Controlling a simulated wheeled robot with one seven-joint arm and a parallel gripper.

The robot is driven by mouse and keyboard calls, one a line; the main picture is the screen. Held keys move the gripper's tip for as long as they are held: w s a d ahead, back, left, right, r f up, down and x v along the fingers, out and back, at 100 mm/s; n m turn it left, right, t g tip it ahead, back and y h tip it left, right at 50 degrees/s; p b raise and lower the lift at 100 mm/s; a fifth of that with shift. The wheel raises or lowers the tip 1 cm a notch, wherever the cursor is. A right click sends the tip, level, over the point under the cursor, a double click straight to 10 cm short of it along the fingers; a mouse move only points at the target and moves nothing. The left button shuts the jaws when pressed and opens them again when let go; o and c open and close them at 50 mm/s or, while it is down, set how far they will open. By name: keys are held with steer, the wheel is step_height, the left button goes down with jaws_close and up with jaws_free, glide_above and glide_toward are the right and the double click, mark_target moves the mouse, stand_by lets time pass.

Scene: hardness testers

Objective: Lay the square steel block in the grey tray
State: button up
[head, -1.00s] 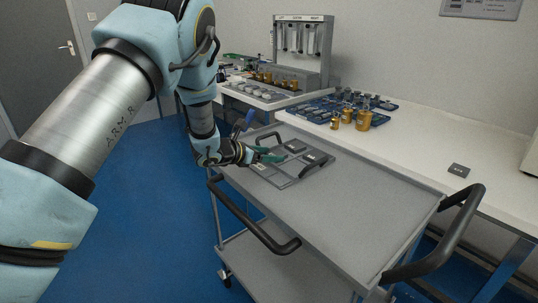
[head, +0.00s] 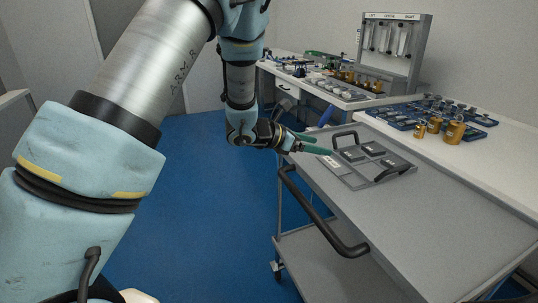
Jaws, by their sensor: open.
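The grey tray (head: 352,181) lies on the cart top and has two dark raised handles. Dark grey blocks sit in its compartments: one at the left (head: 353,155), one at the back (head: 373,149) and one at the right (head: 395,163). They look alike at this size, and I cannot tell for sure which is the square steel block. My gripper (head: 322,145) is open at the tray's left edge, its green fingers apart and pointing towards the tray. Nothing shows between the fingers.
The cart (head: 440,225) has a wide clear top in front of the tray and a black push handle (head: 325,220). Behind it, a white bench holds brass weights (head: 453,133), blue trays (head: 402,121) and a rack (head: 396,40). Blue floor is free at left.

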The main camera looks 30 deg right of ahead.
steer(key=w+a+r+n+t+y, duration=0.25)
steer(key=w+a+n+t, duration=0.35)
steer(key=w+a+n, duration=0.55)
steer(key=w+a+n+t+y, duration=0.3)
steer(key=a+n+y, duration=0.3)
steer(key=a+n, duration=1)
steer(key=s+a+f+n+g+y, duration=0.1)
steer(key=s+a+n+y, duration=0.15)
steer(key=a+n, duration=0.45)
steer(key=s+a+f+n+g+y, duration=0.15)
steer(key=s+a+n, duration=0.25)
steer(key=a+n, duration=0.4)
steer(key=s+a+n+g, duration=0.4)
steer(key=s+a+n, duration=0.1)
steer(key=s+n, duration=0.6)
steer(key=shift+a+r+y, duration=0.25)
steer(key=shift+r+y, duration=0.15)
steer(key=shift+y, duration=0.05)
